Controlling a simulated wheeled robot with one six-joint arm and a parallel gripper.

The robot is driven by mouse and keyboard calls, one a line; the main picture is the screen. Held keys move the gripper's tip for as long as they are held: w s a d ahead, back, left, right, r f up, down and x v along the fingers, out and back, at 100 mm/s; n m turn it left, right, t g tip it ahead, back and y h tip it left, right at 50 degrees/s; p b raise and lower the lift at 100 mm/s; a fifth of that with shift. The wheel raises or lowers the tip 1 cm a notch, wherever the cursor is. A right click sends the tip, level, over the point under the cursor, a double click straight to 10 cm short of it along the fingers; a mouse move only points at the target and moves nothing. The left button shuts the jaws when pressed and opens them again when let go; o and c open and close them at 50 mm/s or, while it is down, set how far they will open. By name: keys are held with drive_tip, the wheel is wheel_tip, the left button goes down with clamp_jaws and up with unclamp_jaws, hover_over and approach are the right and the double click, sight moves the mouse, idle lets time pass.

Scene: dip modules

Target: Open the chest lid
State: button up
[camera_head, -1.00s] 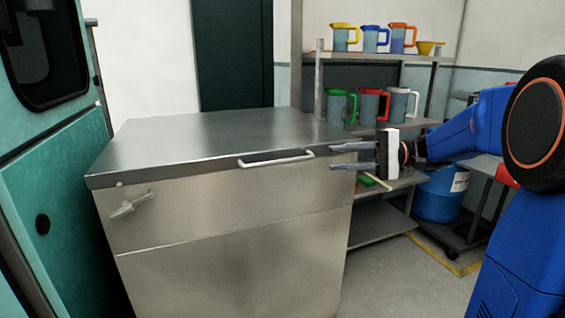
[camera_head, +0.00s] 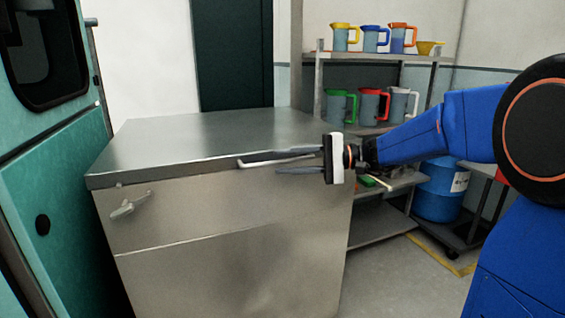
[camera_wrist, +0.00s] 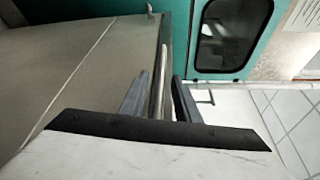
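The chest (camera_head: 230,250) is a large steel box, and its flat lid (camera_head: 210,135) is shut. A pale bar handle (camera_head: 249,164) runs along the lid's front edge, its right part hidden behind my gripper in the head view. My gripper (camera_head: 276,163) is at the handle, with one finger above and one below it. In the wrist view the two fingers of my gripper (camera_wrist: 157,90) are apart, and the handle (camera_wrist: 164,70) lies between them. The fingers do not look closed on it. A small latch (camera_head: 130,205) sits on the chest's front left.
A teal cabinet or door (camera_head: 60,190) stands close on the left. A shelf rack (camera_head: 375,130) with several coloured jugs is behind on the right, with a blue drum (camera_head: 438,192) beside it. The floor (camera_head: 390,285) right of the chest is clear.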

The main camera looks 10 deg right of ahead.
drive_tip(key=shift+w+a, duration=0.1)
drive_tip(key=shift+a, duration=0.55)
drive_tip(key=shift+f, duration=0.1)
clamp_jaws()
